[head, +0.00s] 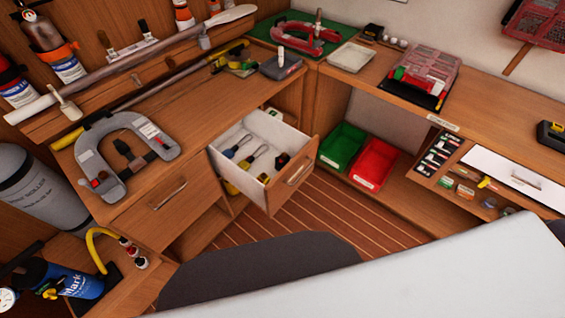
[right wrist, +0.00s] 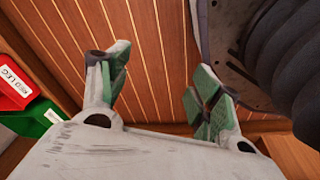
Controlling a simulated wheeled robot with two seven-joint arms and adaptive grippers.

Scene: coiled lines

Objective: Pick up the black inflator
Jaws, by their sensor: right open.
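I cannot surely single out the black inflator. A small black part (head: 129,155) lies in the opening of a grey horseshoe-shaped lifejacket (head: 95,170) on the left worktop, and may be it. My right gripper (right wrist: 158,85) shows in the right wrist view, open, with its green-padded fingers apart and nothing between them. Behind the fingers is the slatted wooden floor. My left gripper is not in view.
An open white drawer (head: 238,137) holds several tools and juts over the floor (head: 290,215). Green (head: 342,146) and red (head: 374,163) bins sit on a low shelf.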

